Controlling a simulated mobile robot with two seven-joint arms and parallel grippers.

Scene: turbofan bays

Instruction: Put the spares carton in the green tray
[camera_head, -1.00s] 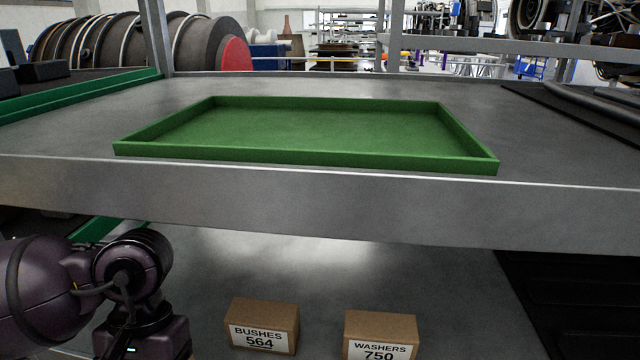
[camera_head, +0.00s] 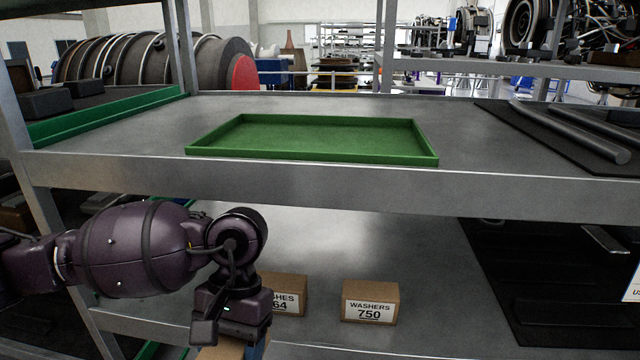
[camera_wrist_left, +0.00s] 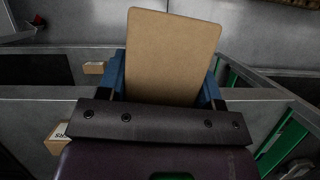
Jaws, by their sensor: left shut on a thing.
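The empty green tray (camera_head: 315,138) lies on the upper shelf, near the front edge. Only a small piece of this carton (camera_head: 218,352) shows at the bottom of the head view. No label shows on it, so I cannot read whether it is the spares carton. My right gripper is not in view.
A carton marked BUSHES (camera_head: 290,296), partly hidden by my gripper, and a carton marked WASHERS (camera_head: 370,301) stand on the lower shelf. The upper shelf's front edge (camera_head: 330,185) lies above my gripper. Dark mats with parts (camera_head: 560,135) lie right of the tray.

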